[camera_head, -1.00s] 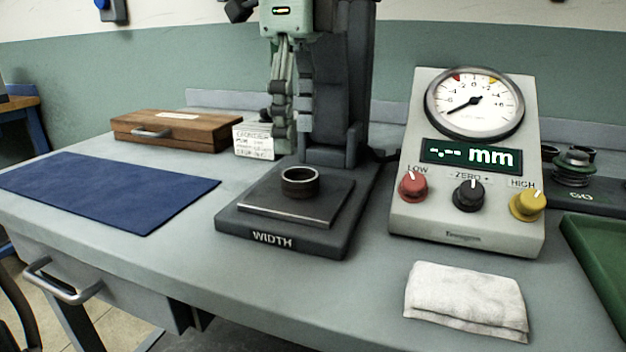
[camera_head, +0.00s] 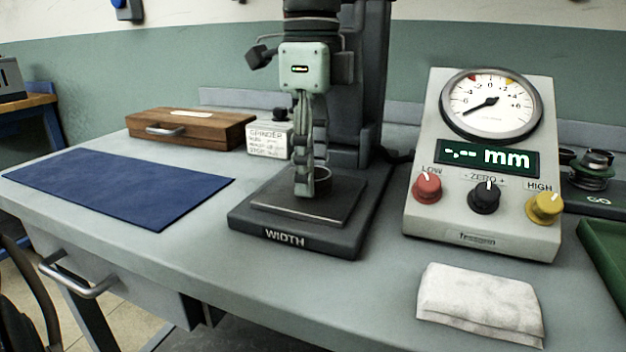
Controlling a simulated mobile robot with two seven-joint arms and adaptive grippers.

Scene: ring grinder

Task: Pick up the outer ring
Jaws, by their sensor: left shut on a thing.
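The outer ring (camera_head: 323,182) is a dark metal ring. It sits on the raised plate of the black stand marked WIDTH (camera_head: 238,222), below the dark column. My left gripper (camera_head: 304,188) comes down from above, with a pale green body and grey fingers. Its fingers are shut on the ring's wall, at the left side of the ring in the picture. The fingers hide the left part of the ring. I see no clear gap between the ring and the plate. My right gripper is out of view.
A gauge box (camera_head: 480,222) with dial and knobs stands right of the stand. A white folded cloth (camera_head: 480,305) lies in front of it. A blue mat (camera_head: 115,190) and wooden case (camera_head: 190,130) are at left. A green tray (camera_head: 605,255) is at the right edge.

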